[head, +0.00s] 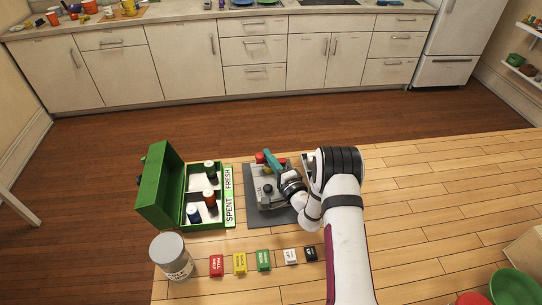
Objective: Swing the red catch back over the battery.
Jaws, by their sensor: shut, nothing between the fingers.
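A grey device (264,194) with dark round knobs sits on a dark grey mat (257,219) on the wooden table. A small red part (260,157), perhaps the red catch, shows at its far edge, beside a teal piece (271,158). My gripper (281,181) is low over the right side of the device, shut and empty. My wrist and arm hide the device's right side. I cannot make out the battery in the device, whether the catch lies over it, or whether my fingers touch the catch.
A green box (160,196) with its lid open stands left, holding several batteries in compartments beside a SPENT/FRESH label (228,197). A grey-lidded jar (171,257) and a row of coloured blocks (240,262) stand in front. The table right of my arm is mostly clear.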

